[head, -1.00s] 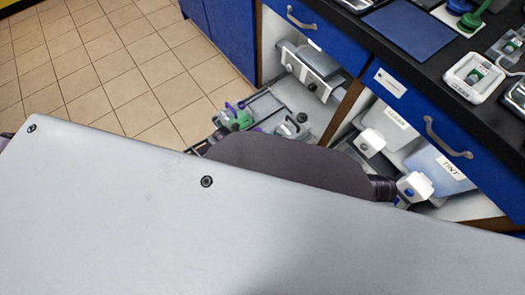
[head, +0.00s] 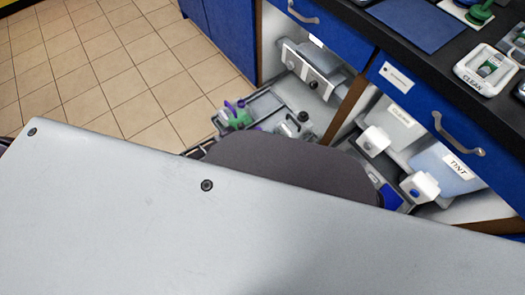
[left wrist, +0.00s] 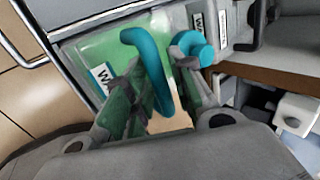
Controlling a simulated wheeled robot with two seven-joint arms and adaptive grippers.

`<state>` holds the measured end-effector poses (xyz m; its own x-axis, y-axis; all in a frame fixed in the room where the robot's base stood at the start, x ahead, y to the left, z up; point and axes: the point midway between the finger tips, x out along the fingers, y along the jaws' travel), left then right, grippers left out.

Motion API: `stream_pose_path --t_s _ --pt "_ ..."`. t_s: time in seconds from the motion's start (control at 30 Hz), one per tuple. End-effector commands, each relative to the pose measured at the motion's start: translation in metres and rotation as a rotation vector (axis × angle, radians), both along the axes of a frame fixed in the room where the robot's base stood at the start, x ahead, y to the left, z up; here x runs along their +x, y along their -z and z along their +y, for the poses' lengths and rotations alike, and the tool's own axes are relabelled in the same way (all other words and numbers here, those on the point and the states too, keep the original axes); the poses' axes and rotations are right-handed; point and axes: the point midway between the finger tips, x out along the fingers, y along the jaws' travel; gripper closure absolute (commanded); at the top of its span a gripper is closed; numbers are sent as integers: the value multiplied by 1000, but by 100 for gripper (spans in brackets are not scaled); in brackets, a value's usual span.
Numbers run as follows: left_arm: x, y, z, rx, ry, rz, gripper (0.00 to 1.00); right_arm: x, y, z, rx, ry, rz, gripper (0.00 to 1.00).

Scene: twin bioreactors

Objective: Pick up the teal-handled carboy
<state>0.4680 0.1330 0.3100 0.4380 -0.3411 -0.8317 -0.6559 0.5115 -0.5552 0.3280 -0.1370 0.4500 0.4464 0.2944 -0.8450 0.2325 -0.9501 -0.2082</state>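The teal-handled carboy (left wrist: 90,50) shows in the left wrist view as a translucent green body with a partly hidden white label starting with W. Its curved teal handle (left wrist: 152,70) rises toward the camera, with a round teal cap (left wrist: 197,47) to the right. My left gripper (left wrist: 158,72) is over the carboy, its grey fingers apart on either side of the handle. It looks open; I cannot tell whether a finger touches the handle. In the head view my own body hides this gripper and the teal handle. My right gripper is not in view.
A green container with a purple handle (head: 236,114) stands in a low tray or cart. White-capped containers, one labelled TINT (head: 455,165), sit in the open blue cabinet. A black counter (head: 400,45) runs above. Tiled floor (head: 110,60) is clear at upper left.

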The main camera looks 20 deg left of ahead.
Motion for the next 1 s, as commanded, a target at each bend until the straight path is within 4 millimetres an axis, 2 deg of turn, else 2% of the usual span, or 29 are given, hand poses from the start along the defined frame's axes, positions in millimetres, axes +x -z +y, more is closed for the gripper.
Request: stream_pose_path --t_s 0.3,0.5,1.0 --pt "0 0 0 -1 0 -1 75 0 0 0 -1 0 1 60" --pt "0 0 0 -1 0 -1 100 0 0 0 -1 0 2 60" --pt "3 -4 -2 -5 -1 -8 100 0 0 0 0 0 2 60"
